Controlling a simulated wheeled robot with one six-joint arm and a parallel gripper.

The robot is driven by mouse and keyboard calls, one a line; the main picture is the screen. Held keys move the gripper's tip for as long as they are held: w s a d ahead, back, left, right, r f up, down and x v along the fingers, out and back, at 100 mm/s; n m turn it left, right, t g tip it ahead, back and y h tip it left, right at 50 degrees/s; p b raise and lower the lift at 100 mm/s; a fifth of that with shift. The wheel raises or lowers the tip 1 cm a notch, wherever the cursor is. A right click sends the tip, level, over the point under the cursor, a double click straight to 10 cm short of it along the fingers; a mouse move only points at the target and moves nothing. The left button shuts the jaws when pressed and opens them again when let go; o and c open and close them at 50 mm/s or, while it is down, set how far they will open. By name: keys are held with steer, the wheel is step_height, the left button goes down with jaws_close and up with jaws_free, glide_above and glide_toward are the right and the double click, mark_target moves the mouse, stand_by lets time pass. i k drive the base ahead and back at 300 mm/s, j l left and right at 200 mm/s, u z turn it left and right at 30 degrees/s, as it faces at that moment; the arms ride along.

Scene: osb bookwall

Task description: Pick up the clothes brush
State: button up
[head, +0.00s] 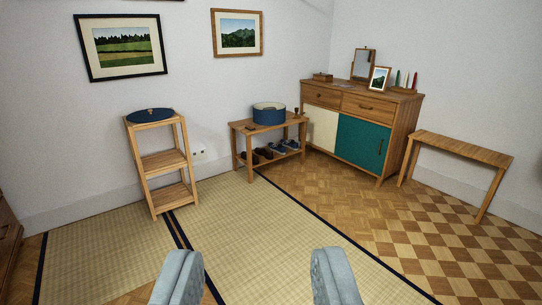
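My gripper (256,254) is open and empty at the bottom of the head view, with two pale grey fingers wide apart above the tatami floor. I cannot make out the clothes brush for certain. A small flat brown object (250,127) lies on the left end of the wooden bench (240,130), beside a round blue box (269,114). It may be the brush, but it is too small to tell. My gripper is well apart from the bench, which stands farther off near the wall.
Shoes (264,153) sit on the bench's lower rack. A wooden stand (162,160) with a round blue lid-like disc (150,115) is left. A sideboard (375,108) and low side table (462,147) are right. The tatami (270,235) between is clear.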

mark_target(249, 126)
steer(key=i+l, duration=0.1)
steer(key=i, duration=0.95)
steer(key=i+l+u, duration=0.1)
steer(key=i, duration=2)
steer(key=j+u, duration=0.05)
